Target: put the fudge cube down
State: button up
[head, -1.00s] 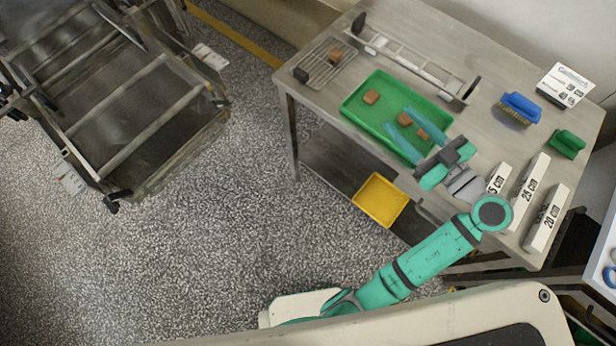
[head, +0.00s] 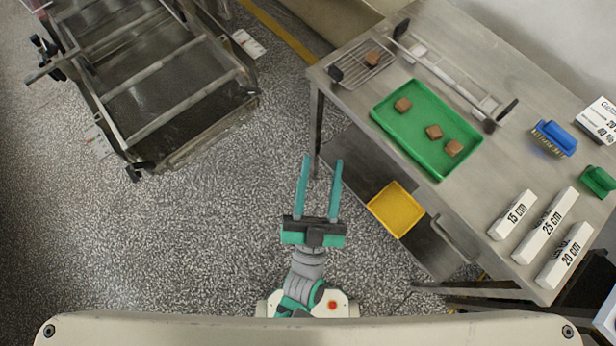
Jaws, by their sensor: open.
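Several brown fudge cubes are on the table. One cube (head: 403,105) lies at the upper left of the green tray (head: 436,170). A second cube (head: 434,131) and a third cube (head: 453,148) lie close together in the tray's right half. Another cube (head: 373,59) sits on the small wire mesh rack (head: 352,75) at the table's far left corner. My gripper (head: 320,160) is open and empty. It is over the floor, left of the table and apart from every cube.
The steel table (head: 480,185) also bears a long metal frame (head: 450,78), a blue brush (head: 553,138), a green brush (head: 598,181) and white length blocks (head: 543,226). A yellow bin (head: 396,209) is below its edge. A metal cart (head: 165,120) stands at upper left. Floor between is clear.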

jog(key=s+a+f+n+g+y, duration=0.2)
jog(key=s+f+g, duration=0.6)
jog(key=s+f, duration=0.5)
jog(key=shift+a+f+n+g+y, duration=0.3)
jog(key=shift+n+y, duration=0.6)
jog(key=shift+n, duration=0.2)
jog(key=shift+s, duration=0.1)
